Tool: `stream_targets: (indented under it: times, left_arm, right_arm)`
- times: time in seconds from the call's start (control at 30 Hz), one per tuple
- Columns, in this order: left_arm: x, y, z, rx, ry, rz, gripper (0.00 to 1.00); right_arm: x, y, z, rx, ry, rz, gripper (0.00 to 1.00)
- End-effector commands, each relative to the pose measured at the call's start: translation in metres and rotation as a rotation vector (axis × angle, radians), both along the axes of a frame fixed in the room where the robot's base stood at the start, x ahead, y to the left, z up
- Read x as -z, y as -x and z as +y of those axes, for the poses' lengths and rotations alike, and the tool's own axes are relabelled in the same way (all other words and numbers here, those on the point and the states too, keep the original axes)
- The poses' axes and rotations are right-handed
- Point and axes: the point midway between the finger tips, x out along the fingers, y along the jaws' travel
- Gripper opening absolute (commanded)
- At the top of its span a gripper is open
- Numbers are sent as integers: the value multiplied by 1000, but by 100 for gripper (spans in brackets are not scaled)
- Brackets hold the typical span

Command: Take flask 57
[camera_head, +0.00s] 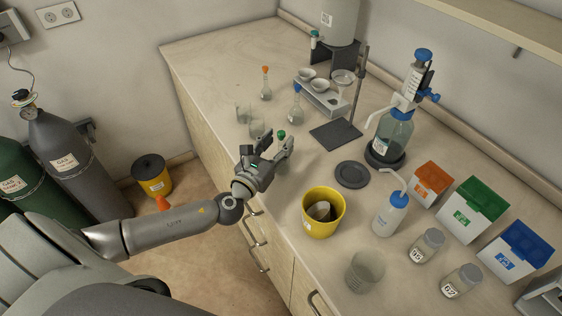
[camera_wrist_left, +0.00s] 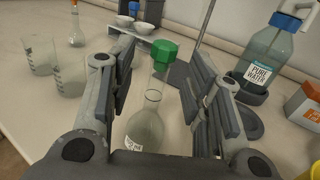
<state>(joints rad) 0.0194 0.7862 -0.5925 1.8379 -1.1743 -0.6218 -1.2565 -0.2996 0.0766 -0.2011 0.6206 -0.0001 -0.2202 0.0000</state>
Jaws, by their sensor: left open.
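My left gripper (camera_head: 268,150) is open over the worktop, its fingers on either side of a green-capped flask. In the left wrist view the flask's green cap (camera_wrist_left: 164,53) and its clear round body (camera_wrist_left: 146,128) stand upright between the two open fingers. A white label shows on its body, but I cannot read a number. In the head view mostly the green cap (camera_head: 281,134) shows; the gripper hides much of the body. Behind stand an orange-capped flask (camera_head: 266,92) and a blue-capped flask (camera_head: 296,112). My right gripper is not in view.
Glass beakers (camera_head: 256,129) stand left of the flasks. A stand base (camera_head: 335,134) and a dark round plate (camera_head: 351,174) lie to the right. A yellow bucket (camera_head: 323,226), a wash bottle (camera_head: 390,215) and a pure water bottle (camera_head: 392,135) stand further right.

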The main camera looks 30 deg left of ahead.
Motion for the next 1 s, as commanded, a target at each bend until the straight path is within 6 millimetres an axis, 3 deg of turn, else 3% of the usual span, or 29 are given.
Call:
stream_targets:
  times: [0.2,0.47,0.8,1.0]
  left_arm:
    - [0,-23,-1,0,0,0,45]
    - [1,-25,-1,0,1,0,45]
    - [1,-25,0,0,1,0,2]
    - [1,-25,0,0,1,0,0]
  right_arm:
    - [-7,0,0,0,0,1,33]
    - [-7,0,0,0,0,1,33]
    - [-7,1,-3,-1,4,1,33]
    - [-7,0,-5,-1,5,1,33]
